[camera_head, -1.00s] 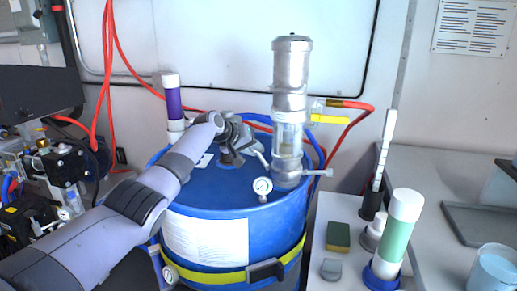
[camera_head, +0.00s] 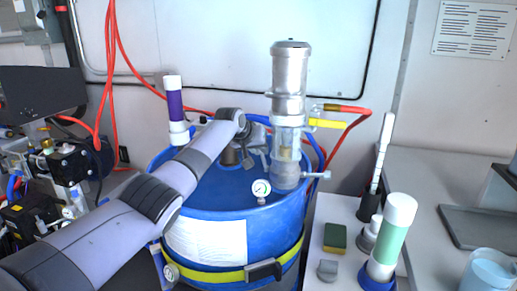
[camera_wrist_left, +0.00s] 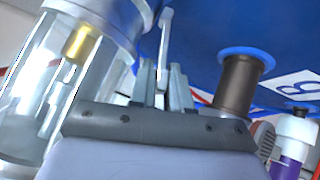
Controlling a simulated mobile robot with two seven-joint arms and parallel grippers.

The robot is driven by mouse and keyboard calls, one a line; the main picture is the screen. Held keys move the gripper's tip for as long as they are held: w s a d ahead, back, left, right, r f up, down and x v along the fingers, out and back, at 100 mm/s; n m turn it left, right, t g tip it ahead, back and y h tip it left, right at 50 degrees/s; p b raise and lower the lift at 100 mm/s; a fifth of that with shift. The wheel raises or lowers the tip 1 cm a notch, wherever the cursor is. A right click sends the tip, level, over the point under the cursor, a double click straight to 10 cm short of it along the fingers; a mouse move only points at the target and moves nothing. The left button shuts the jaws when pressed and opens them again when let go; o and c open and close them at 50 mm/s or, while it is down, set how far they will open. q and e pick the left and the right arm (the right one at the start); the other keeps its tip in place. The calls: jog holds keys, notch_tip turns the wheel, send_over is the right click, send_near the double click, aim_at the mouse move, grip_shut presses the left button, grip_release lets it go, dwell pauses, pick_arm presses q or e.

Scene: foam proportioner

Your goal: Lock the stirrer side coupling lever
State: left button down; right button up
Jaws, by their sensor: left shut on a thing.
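My left gripper (camera_head: 262,157) is over the blue drum's lid, just left of the silver pump column (camera_head: 290,85) with its clear section. In the left wrist view my left gripper's fingers (camera_wrist_left: 163,88) are close together around a thin grey metal lever (camera_wrist_left: 165,38), which sticks out past the fingertips. The gripper is shut on it. The clear section of the column (camera_wrist_left: 50,90) stands close on the left, with a brass part inside. A brown cylindrical stub (camera_wrist_left: 237,85) with a blue collar is to the right. In the head view my wrist partly hides the lever area.
The blue drum (camera_head: 225,200) has a yellow strap, a paper label and a pressure gauge (camera_head: 261,188) at its front. Red and yellow hoses (camera_head: 345,107) run behind the column. A side table (camera_head: 340,210) at right holds bottles and a sponge.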

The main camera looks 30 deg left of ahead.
pick_arm(q)
jog(key=c, duration=1.2)
grip_release()
jog(key=shift+d, duration=0.1)
jog(key=shift+o, duration=0.2)
